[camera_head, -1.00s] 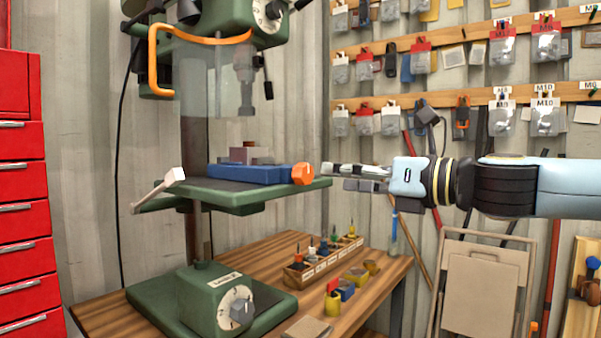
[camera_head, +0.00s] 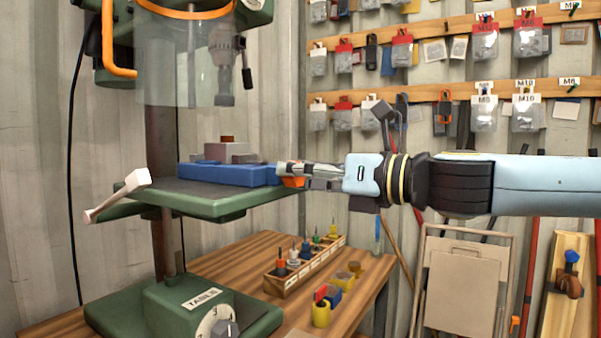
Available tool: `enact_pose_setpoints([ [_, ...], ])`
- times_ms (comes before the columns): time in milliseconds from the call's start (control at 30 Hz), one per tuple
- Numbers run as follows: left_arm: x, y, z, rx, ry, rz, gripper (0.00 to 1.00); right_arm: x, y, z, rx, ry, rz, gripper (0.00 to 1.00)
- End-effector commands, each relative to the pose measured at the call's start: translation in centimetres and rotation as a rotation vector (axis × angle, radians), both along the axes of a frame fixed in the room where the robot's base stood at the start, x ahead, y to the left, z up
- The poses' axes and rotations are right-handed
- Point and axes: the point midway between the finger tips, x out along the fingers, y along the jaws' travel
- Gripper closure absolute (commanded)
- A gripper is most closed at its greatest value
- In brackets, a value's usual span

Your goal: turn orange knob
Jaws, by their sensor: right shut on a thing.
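The orange knob (camera_head: 291,182) sits at the right end of the blue vise (camera_head: 228,175) on the green drill press table (camera_head: 215,203). My right gripper (camera_head: 285,174) comes in from the right, level with the knob. Its fingers are shut around the knob and hide most of it; only a lower orange part shows. A grey block with a brown piece on top sits in the vise. My left gripper is not in view.
A clear guard (camera_head: 187,65) and drill chuck (camera_head: 224,70) hang above the vise. A white-tipped handle (camera_head: 132,183) sticks out left of the table. Below, the wooden bench (camera_head: 233,258) holds a tool rack (camera_head: 279,283) and small cups. Pegboard rails with bagged parts line the back wall.

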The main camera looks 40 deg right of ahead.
Motion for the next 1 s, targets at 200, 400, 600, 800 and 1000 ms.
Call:
enact_pose_setpoints([
  [200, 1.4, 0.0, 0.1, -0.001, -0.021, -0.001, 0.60, 0.0, -0.1, 0.0, 0.000, 0.000, -0.001, 0.95],
  [400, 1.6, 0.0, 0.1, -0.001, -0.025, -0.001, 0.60, 0.0, -0.1, 0.0, 0.012, 0.005, -0.002, 0.96],
  [600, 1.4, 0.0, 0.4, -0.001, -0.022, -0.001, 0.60, 0.1, -0.1, 0.1, 0.078, 0.032, -0.002, 0.96],
  [800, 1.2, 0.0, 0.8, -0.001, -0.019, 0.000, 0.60, 0.1, -0.2, 0.1, 0.210, 0.086, -0.004, 0.96],
  [1000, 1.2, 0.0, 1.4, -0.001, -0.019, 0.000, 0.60, 0.1, -0.2, 0.1, 0.383, 0.158, -0.003, 0.96],
])
